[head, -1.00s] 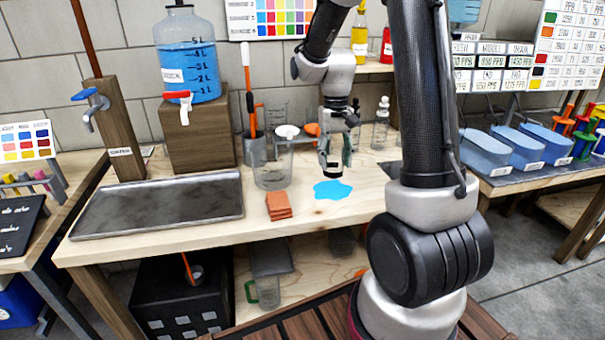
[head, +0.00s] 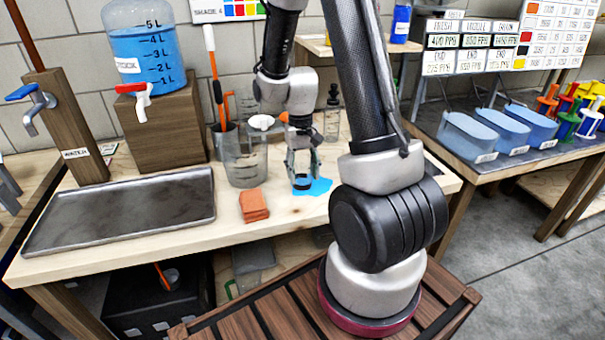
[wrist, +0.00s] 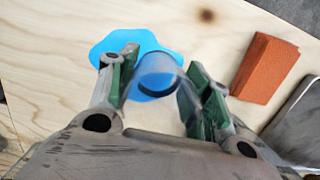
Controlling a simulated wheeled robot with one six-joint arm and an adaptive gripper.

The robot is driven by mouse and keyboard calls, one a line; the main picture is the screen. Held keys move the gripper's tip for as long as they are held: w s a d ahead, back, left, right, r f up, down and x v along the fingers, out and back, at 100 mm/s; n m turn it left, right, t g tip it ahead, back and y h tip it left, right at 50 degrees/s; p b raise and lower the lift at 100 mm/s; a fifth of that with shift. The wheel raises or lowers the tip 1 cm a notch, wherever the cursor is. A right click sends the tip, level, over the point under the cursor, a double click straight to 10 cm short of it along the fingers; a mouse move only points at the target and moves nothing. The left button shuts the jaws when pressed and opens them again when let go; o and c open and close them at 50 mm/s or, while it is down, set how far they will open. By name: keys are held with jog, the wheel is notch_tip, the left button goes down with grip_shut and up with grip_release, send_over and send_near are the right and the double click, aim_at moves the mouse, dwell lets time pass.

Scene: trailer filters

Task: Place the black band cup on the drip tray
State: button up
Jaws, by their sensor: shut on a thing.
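My gripper (head: 303,172) is shut on a small clear cup with a black band, the black band cup (head: 303,183). The gripper is above or close to the blue puddle on the bench; the exact height is hard to judge. In the wrist view the cup (wrist: 158,77) sits between the green finger pads, over the blue puddle. The drip tray (head: 120,215), a flat grey metal tray with a low rim, lies on the bench to the left, below the tap. Its corner shows at the right of the wrist view (wrist: 303,118). The tray looks empty.
A stack of orange cloths (head: 254,205) lies between my gripper and the tray. A large clear jug (head: 245,160) stands behind it. A blue puddle (head: 319,187) lies on the bench. A wooden block (head: 160,128) bears the blue dispenser behind the tray.

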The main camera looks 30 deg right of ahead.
jog(key=shift+f, duration=0.5)
jog(key=shift+f, duration=0.1)
jog(key=o, duration=0.9)
